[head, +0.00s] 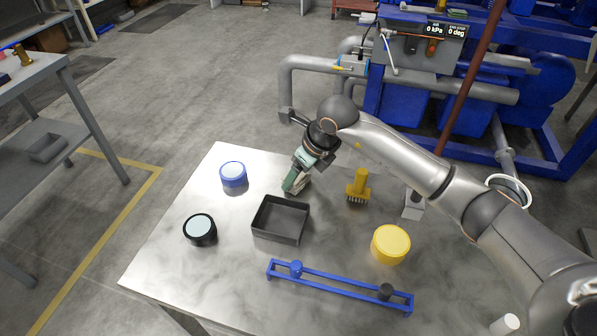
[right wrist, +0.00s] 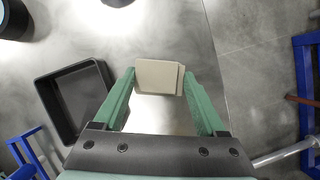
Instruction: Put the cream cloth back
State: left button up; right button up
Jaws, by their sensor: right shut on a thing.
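The cream cloth (right wrist: 157,77) looks like a flat, folded block between the green fingertips in the right wrist view. My right gripper (right wrist: 160,80) is shut on it. In the head view, my right gripper (head: 291,185) points down near the table's back edge, just behind the black tray. Part of the cream cloth (head: 302,184) shows beside its fingers. I cannot tell whether the cloth touches the table. My left gripper is not in view.
On the metal table (head: 190,275) are an empty black tray (head: 278,238), a blue round container (head: 233,180), a black one (head: 199,241), a yellow one (head: 390,254), a yellow-handled brush (head: 359,188), a grey block (head: 413,208) and a blue rack (head: 335,286). The front left is clear.

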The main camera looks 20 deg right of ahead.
jog(key=shift+f, duration=0.15)
jog(key=o, duration=1.2)
jog(key=shift+o, duration=0.2)
jog(key=shift+d+r, duration=0.1)
jog(key=shift+r, duration=0.4)
jog(key=v, duration=1.1)
jog(key=shift+s, duration=0.15)
jog(key=shift+r, duration=0.1)
